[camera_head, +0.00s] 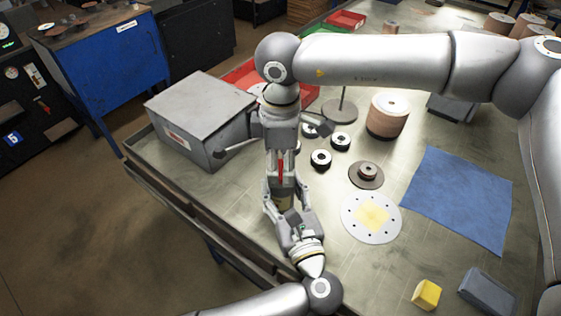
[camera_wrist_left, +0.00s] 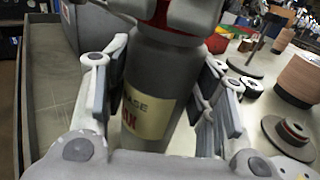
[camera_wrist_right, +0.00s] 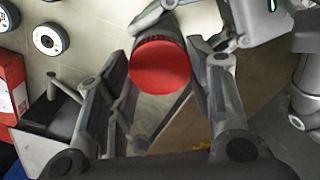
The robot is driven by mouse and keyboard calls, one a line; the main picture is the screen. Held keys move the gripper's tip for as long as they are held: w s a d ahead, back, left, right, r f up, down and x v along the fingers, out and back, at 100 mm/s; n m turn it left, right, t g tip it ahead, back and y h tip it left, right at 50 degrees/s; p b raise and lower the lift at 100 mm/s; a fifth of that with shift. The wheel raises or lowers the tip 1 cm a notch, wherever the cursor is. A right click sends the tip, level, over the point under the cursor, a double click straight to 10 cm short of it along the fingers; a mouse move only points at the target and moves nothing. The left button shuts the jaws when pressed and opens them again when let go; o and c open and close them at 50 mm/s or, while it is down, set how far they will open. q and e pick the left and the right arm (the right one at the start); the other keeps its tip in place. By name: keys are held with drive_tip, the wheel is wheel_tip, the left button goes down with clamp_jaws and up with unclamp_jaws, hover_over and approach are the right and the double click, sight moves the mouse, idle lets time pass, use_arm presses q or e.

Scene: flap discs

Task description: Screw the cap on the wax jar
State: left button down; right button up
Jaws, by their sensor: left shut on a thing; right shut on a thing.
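The wax jar (camera_wrist_left: 142,85) is a grey cylinder with a cream label. My left gripper (camera_head: 284,192) is shut around its body and holds it upright near the table's front-left edge. The red cap (camera_wrist_right: 160,66) is between the fingers of my right gripper (camera_head: 281,160), which is shut on it from the opposite side. In the left wrist view a red band of the cap (camera_wrist_left: 188,29) shows at the jar's top, partly covered by my right fingers. The cap is in line with the jar; I cannot tell how far it is seated.
A grey metal box (camera_head: 200,108) stands left of the grippers. Several small black-and-white rings, a brown disc (camera_head: 367,173) and a white plate (camera_head: 350,222) lie to the right. A blue cloth (camera_head: 460,200), yellow cube (camera_head: 427,294) and grey block (camera_head: 487,290) are farther right.

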drive_tip(key=shift+w+m, duration=0.1)
drive_tip(key=shift+m, duration=0.3)
drive_tip(key=o, duration=0.7)
drive_tip(key=shift+r, duration=2.25)
drive_tip(key=shift+n, duration=0.3)
drive_tip(key=shift+c, duration=0.5)
